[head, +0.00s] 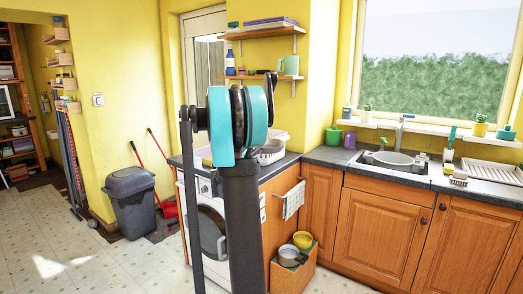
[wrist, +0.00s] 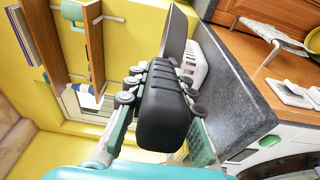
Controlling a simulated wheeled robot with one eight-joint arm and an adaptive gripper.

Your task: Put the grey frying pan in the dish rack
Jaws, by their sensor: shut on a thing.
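My gripper (wrist: 160,105) is shut on a thick black handle (wrist: 163,105) in the wrist view. A dark grey flat piece (wrist: 177,32) shows just beyond the handle and looks like part of the frying pan; most of the pan is hidden. In the head view my own arm hides the gripper and most of what it holds. A white slatted rack (head: 488,168) lies on the right counter beside the sink and looks like the dish rack.
A white perforated basket (head: 271,151) stands on the counter above the washing machine (head: 208,228); it also shows in the wrist view (wrist: 197,62). Wall shelves (head: 262,33) hang above that counter. A sink (head: 394,160) is at the right. A grey bin (head: 132,200) stands left on open floor.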

